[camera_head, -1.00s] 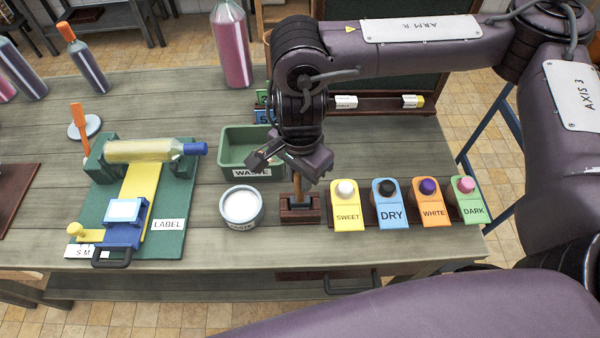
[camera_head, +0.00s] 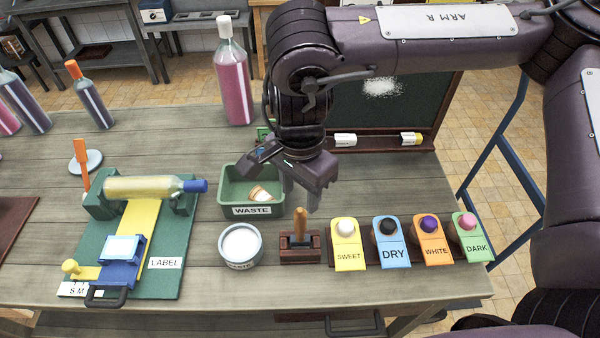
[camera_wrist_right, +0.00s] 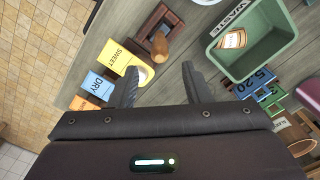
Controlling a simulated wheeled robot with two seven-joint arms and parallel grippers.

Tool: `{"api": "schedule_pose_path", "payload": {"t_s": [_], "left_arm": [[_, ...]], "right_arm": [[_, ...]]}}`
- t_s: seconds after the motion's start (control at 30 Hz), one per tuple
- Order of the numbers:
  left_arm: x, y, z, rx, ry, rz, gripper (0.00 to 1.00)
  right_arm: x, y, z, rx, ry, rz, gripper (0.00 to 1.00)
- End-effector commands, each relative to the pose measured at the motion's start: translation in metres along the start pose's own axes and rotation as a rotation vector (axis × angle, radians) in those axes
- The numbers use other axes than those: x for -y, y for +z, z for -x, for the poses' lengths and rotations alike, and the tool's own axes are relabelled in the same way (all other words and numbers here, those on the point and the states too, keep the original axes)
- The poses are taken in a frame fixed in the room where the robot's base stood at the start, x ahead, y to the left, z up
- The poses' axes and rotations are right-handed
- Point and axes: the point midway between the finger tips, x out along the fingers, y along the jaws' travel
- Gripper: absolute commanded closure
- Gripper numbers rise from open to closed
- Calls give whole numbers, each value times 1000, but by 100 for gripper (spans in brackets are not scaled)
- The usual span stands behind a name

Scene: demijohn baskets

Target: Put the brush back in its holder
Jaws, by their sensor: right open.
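The brush (camera_head: 300,224) stands upright in the small dark wooden holder (camera_head: 290,256), its orange-brown handle pointing up. In the right wrist view the brush handle (camera_wrist_right: 159,46) rises from the square frame of the holder (camera_wrist_right: 172,15). My right gripper (camera_head: 301,198) is open and empty, above and behind the brush, apart from it. In the right wrist view its two fingers (camera_wrist_right: 159,70) are spread, with the handle beyond their tips. The bristles are hidden inside the holder. My left gripper is not in view.
A green waste bin (camera_head: 252,210) with a crumpled label in it and a round white paste pot (camera_head: 240,262) stand left of the holder. Several coloured tag stands, SWEET (camera_head: 347,257) nearest, stand to its right. A chalkboard (camera_head: 400,110) stands behind.

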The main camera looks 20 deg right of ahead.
Motion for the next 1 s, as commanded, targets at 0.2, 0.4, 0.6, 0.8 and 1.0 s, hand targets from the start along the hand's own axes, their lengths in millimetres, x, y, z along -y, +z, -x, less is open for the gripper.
{"api": "schedule_pose_path", "payload": {"t_s": [0.2,0.4,0.6,0.8,1.0], "left_arm": [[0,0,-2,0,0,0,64],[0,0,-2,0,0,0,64],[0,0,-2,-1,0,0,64],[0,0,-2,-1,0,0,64],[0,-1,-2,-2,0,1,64]], "right_arm": [[1,0,34,-2,-3,0,56],[0,0,45,0,1,0,56],[0,0,46,1,2,0,56],[0,0,46,1,2,0,56],[0,0,46,1,1,0,56]]}}
